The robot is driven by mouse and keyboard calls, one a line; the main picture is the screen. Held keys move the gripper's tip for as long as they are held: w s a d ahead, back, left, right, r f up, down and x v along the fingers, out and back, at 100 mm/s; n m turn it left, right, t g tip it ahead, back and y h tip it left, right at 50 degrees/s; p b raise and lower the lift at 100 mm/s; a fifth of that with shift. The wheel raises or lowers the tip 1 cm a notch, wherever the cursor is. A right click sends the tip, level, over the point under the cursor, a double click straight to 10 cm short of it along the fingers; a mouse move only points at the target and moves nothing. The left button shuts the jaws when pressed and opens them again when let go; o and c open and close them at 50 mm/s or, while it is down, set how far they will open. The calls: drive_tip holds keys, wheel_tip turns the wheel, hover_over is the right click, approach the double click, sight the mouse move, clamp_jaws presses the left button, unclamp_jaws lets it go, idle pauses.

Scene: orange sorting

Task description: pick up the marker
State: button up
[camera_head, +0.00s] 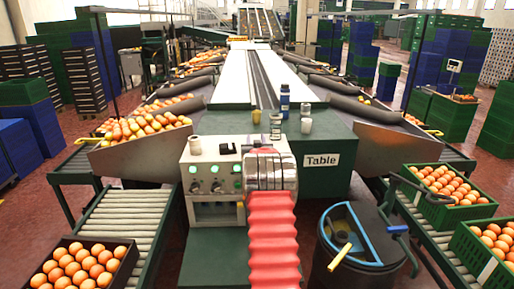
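I cannot make out a marker for certain. A green table (325,160) with a "Table" sign stands at the centre. On it are a blue bottle (284,102), a pale cup (306,125), a grey metallic cylinder (275,121) and a small dark item (256,116). What looks like my red-sleeved arm reaches up from the bottom centre. Its grey and reddish end (268,166) is in front of the table, nearer to me than these items. I cannot distinguish the gripper's fingers or anything held there. The arm hides part of the table's front.
A control box (212,175) with green-lit buttons stands left of the arm, with a white jar (195,145) on top. A dark bin (345,265) with a blue rim stands at right. Roller conveyors (122,222) and orange crates (85,276) flank both sides.

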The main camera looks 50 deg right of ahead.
drive_tip(key=shift+c, duration=0.2)
clamp_jaws()
idle(0.3)
wheel_tip(320, 180, up, 10)
idle(0.6)
idle(0.4)
